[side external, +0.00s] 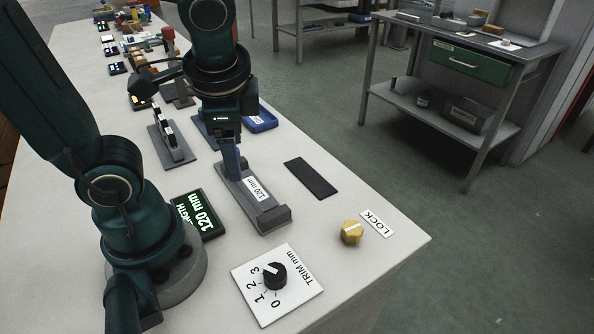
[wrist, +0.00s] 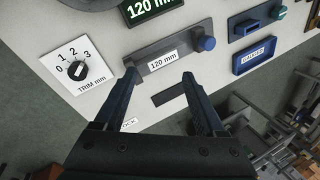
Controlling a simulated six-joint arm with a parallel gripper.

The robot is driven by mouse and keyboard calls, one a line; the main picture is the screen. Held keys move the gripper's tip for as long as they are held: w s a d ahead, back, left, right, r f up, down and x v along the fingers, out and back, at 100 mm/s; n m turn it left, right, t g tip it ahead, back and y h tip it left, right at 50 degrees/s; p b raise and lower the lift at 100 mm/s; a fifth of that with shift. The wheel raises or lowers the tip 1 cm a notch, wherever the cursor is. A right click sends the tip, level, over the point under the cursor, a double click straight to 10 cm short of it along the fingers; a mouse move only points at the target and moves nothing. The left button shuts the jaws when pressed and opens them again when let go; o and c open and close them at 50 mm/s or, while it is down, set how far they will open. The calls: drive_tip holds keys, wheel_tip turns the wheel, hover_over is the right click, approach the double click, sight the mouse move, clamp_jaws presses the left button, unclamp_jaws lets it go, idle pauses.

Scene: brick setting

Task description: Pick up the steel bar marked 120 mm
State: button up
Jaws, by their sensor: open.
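A long grey metal piece with a white "120 mm" label (side external: 257,188) lies on the bench in the side view. It also shows in the wrist view as a grey bar-like piece (wrist: 145,48) with the same label. My gripper (side external: 230,146) is above the far end of this piece. In the wrist view my gripper (wrist: 159,70) is open, its fingers apart and nothing held between them.
A green-lit display (side external: 198,215) reads 120 mm. A TRIM dial (side external: 274,276), a yellow LOCK knob (side external: 351,232) and a dark flat strip (side external: 310,178) lie nearby. A blue tray (wrist: 255,55) and a slotted stand (side external: 172,142) are beyond. The bench's front right edge is close.

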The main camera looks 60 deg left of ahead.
sight(257, 190)
drive_tip(key=w+f+m+g+y, duration=0.1)
drive_tip(key=m, duration=0.1)
drive_tip(key=w+a+f+m+g+y, duration=0.1)
drive_tip(key=f+m+y, duration=0.1)
drive_tip(key=w+f+m+y, duration=0.1)
drive_tip(key=m+y, duration=0.1)
drive_tip(key=shift+w+a+f+g, duration=0.15)
drive_tip(key=shift+w+g, duration=0.25)
drive_tip(key=f+m+y, duration=0.1)
drive_tip(key=f+m, duration=0.1)
drive_tip(key=d+f+m+y, duration=0.1)
drive_tip(key=f+m+y, duration=0.1)
drive_tip(key=w+d+f+m+t+y, duration=0.1)
drive_tip(key=f+m, duration=0.1)
drive_tip(key=shift+f+y, duration=0.3)
drive_tip(key=shift+f, duration=0.1)
drive_tip(key=shift+s+f+m, duration=0.25)
drive_tip(key=shift+f+m, duration=0.15)
drive_tip(key=shift+x, duration=2.5)
drive_tip(key=shift+r, duration=0.1)
clamp_jaws()
